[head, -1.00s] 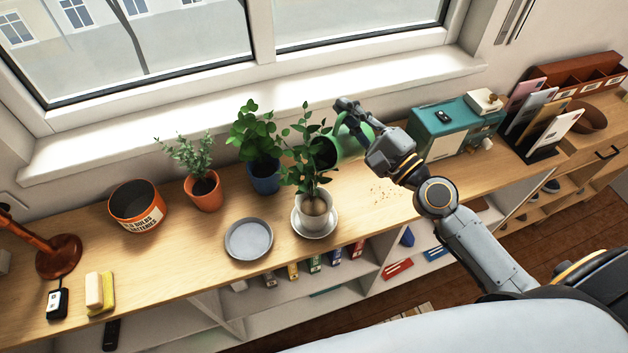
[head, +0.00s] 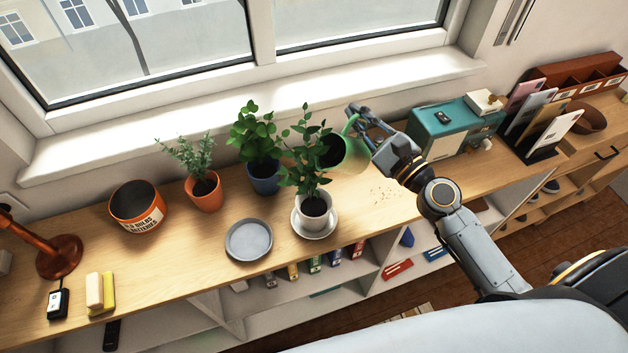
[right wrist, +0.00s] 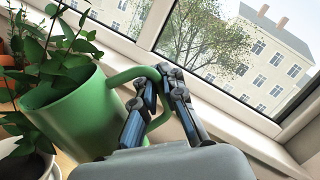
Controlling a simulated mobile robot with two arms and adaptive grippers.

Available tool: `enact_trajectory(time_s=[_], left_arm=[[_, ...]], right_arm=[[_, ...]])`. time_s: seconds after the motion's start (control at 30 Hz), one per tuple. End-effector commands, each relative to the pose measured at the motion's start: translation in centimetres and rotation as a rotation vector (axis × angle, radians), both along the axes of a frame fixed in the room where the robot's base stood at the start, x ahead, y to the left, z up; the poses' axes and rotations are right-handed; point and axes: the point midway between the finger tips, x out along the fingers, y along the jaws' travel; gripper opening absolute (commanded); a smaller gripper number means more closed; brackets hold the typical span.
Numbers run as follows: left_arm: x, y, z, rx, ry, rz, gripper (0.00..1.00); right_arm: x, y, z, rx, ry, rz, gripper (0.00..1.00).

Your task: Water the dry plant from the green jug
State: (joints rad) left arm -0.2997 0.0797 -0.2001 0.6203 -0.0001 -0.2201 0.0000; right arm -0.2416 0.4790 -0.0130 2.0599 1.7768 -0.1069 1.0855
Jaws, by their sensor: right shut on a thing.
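The green jug (head: 354,148) is in my right gripper (head: 366,122), held above the counter just right of the plant in the white pot. Its dark mouth faces left towards that plant's leaves. In the right wrist view the jug (right wrist: 75,120) leans, and the fingers (right wrist: 158,100) are closed around its handle. The plant in the white pot (head: 314,222) stands on a white saucer; the soil in this pot looks dark. Leaves hide part of the jug's rim. I see no water stream. My left gripper is out of view.
A plant in a blue pot (head: 264,180) and one in an orange pot (head: 206,194) stand to the left. A grey dish (head: 249,240) and an orange batteries tub (head: 138,207) are on the counter. Crumbs (head: 382,193) lie right of the plant, before a teal box (head: 455,130).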

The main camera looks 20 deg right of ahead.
Motion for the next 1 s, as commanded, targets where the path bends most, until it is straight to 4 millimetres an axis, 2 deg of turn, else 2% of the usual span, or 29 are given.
enact_trajectory(time_s=[0.17, 1.0], left_arm=[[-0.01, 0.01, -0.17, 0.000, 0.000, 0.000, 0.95], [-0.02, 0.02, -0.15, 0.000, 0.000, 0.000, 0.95]], right_arm=[[0.24, -0.55, -0.97, 0.078, 0.040, 0.002, 0.00], [0.23, -0.53, -0.96, 0.079, 0.041, 0.004, 0.00]])
